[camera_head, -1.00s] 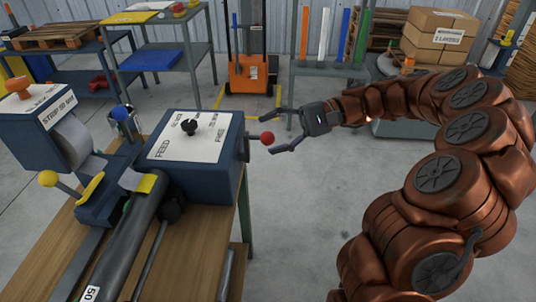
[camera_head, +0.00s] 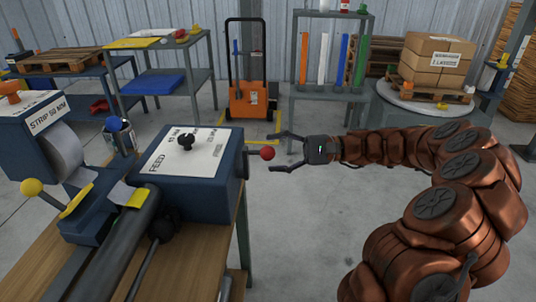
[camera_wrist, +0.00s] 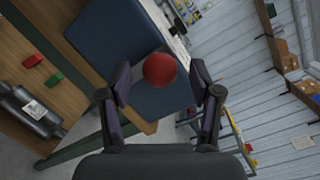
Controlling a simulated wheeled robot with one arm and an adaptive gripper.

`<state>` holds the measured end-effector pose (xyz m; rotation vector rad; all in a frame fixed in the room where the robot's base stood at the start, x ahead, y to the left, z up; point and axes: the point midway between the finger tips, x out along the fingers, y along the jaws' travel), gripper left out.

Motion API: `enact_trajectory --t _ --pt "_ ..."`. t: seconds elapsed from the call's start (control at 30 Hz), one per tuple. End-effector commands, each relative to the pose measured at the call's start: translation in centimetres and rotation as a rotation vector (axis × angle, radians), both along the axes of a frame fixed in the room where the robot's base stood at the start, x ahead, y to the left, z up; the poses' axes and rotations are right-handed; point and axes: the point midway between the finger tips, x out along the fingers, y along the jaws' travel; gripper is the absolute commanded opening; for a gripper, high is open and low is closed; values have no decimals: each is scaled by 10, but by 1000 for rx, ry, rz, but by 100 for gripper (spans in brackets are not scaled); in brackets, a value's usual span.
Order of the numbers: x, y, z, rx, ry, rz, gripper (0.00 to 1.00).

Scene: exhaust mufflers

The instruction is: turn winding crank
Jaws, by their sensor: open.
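The winding crank shows as a red ball knob (camera_head: 267,153) on a dark arm at the right side of the blue machine box (camera_head: 205,200). My gripper (camera_head: 279,152) is open, with its two fingers above and below the level of the knob, just to its right. In the wrist view the red knob (camera_wrist: 160,69) appears between the open fingertips (camera_wrist: 162,90), with a gap on each side. I see no contact between fingers and knob.
The machine stands on a wooden bench (camera_head: 195,265). A yellow ball lever (camera_head: 32,187) is at its left. An orange pallet truck (camera_head: 249,95) and a shelf with coloured strips (camera_head: 324,97) stand behind. The floor right of the bench is clear.

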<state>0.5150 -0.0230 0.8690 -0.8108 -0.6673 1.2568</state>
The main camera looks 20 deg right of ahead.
Motion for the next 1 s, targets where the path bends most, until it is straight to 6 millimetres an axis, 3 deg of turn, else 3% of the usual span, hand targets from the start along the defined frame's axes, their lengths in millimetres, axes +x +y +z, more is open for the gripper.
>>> enact_trajectory --t 0.2,0.47,1.0 --pt "5 19 0 0 0 -2 64" --pt "5 20 0 0 1 -2 63" --pt "5 20 -1 0 1 -1 6"
